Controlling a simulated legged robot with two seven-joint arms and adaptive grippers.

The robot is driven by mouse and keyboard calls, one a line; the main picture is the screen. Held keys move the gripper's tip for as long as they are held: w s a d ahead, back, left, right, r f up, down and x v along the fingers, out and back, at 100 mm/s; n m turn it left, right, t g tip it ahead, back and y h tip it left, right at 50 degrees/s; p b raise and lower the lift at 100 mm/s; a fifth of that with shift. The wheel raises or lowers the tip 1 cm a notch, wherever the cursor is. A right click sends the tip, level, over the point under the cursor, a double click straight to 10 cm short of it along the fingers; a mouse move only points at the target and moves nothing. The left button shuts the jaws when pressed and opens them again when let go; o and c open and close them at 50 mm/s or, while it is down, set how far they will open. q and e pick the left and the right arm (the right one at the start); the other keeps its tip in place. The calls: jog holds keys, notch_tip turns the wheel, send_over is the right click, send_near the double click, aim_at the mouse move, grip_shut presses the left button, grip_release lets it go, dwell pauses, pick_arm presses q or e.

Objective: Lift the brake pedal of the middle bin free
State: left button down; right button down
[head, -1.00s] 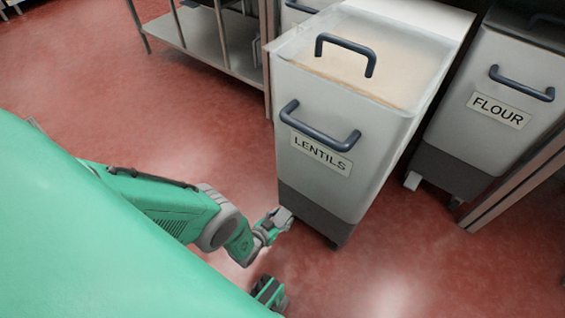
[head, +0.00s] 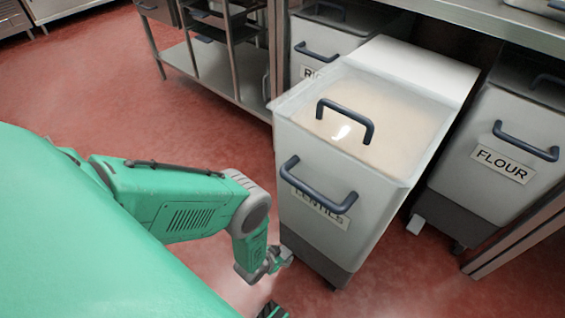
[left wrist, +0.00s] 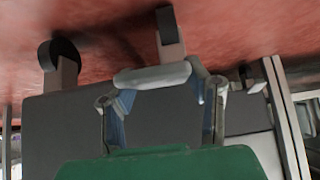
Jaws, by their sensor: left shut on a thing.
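The middle bin (head: 312,228) is pale with a dark grey base, a clear lid and a LENTILS label (head: 318,207) partly hidden by its front handle. My left gripper (head: 281,258) is low at the left front corner of this base, just above the floor.
The FLOUR bin (head: 485,150) stands at right, with a pale pedal (head: 416,224) at its base. Another bin (head: 310,50) is behind. A steel rack (head: 215,75) stands at back left. A caster (left wrist: 62,62) shows in the wrist view. The red floor at left is clear.

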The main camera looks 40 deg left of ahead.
pick_arm(q)
jog(key=shift+w+r+g, duration=0.15)
jog(key=shift+w+g, duration=0.05)
jog(key=shift+g, duration=0.2)
jog(key=c, duration=0.8)
grip_release()
jog(key=shift+c, duration=0.2)
jog(key=shift+s, duration=0.1)
jog(key=shift+s+r, duration=0.3)
jog(key=shift+r, duration=0.1)
jog(key=v, duration=1)
jog(key=shift+s+r, duration=0.2)
jog(key=shift+r, duration=0.15)
jog(key=shift+d, duration=0.1)
